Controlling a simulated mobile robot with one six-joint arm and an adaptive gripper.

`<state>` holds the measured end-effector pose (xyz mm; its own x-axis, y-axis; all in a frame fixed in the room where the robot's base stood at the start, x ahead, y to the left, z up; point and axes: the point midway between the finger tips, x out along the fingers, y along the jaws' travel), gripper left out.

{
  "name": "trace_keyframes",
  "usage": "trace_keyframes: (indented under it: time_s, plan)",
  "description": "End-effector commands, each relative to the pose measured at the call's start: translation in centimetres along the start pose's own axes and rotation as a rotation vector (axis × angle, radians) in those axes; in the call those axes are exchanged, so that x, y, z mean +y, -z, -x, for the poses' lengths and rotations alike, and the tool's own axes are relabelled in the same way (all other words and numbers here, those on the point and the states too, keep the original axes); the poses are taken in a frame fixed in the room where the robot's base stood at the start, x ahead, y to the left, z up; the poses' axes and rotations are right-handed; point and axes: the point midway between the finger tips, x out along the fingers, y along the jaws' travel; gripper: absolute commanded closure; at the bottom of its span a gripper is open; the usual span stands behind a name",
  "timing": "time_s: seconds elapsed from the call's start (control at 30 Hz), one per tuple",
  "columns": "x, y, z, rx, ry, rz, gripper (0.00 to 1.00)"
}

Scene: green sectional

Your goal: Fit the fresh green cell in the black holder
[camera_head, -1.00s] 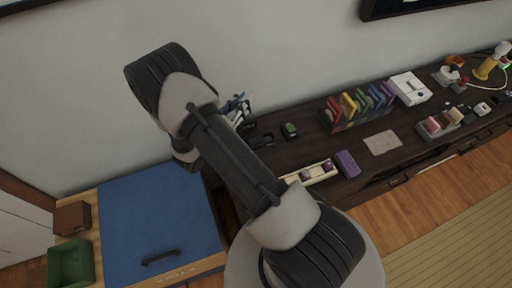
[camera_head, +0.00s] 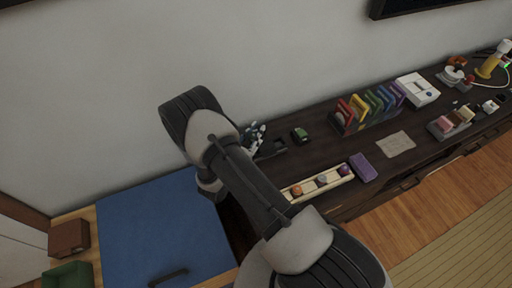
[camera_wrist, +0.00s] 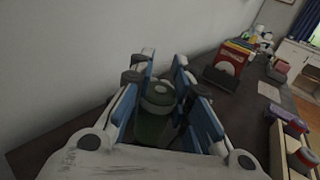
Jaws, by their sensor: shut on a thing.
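My gripper (camera_head: 253,138) is partly hidden behind my arm in the head view, over the dark cabinet top near the wall. In the wrist view my gripper (camera_wrist: 163,78) has its blue-padded fingers closed on a green cell (camera_wrist: 152,128) with a grey round top, which stands roughly upright between them. Whether the cell's lower end touches anything is hidden. A black holder (camera_head: 271,149) lies on the cabinet just right of my gripper in the head view. A small green-and-black item (camera_head: 300,135) sits to the right of the holder; I cannot tell what it is.
A cream tray with several balls (camera_head: 298,195) and a purple block (camera_head: 363,167) lie at the cabinet's front edge. A rack of coloured upright pieces (camera_head: 345,118) stands to the right. The wall (camera_head: 290,50) is close behind. A blue-topped surface (camera_head: 150,225) is at left.

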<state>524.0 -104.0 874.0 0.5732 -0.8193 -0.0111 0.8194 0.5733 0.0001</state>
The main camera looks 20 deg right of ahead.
Motion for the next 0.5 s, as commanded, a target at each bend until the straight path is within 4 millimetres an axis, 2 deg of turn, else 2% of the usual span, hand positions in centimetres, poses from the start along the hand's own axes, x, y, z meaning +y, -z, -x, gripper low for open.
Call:
trace_keyframes:
  time_s: [0.03, 0.33, 0.5]
  plan:
    - [0.0, 1.2, 0.0, -0.001, 0.000, 0.001, 1.00]
    - [0.0, 3.5, -0.1, -0.001, 0.000, 0.000, 1.00]
    - [0.0, 6.3, -0.1, 0.000, 0.000, 0.001, 1.00]
